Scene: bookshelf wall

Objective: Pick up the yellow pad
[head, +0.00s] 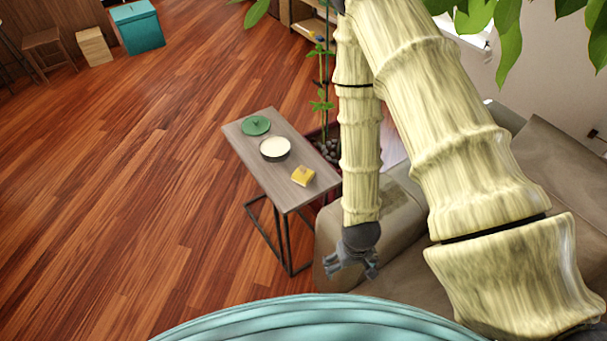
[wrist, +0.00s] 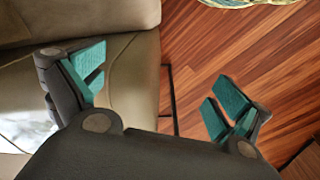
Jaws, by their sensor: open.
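The yellow pad (head: 302,175) is a small yellow block with a brownish spot on top. It lies near the front end of a narrow side table (head: 236,136) in the head view. My gripper (head: 352,268) hangs to the right of and nearer than the table, beside the sofa, apart from the pad. In the wrist view my gripper (wrist: 155,95) has its teal-lined fingers spread wide with nothing between them. The pad does not show in the wrist view.
A green lid (head: 256,125) and a round dark dish with pale contents (head: 275,148) share the table. A beige sofa (head: 405,262) is at the right. A potted plant (head: 324,100) stands behind the table. The wooden floor (head: 130,190) at left is clear.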

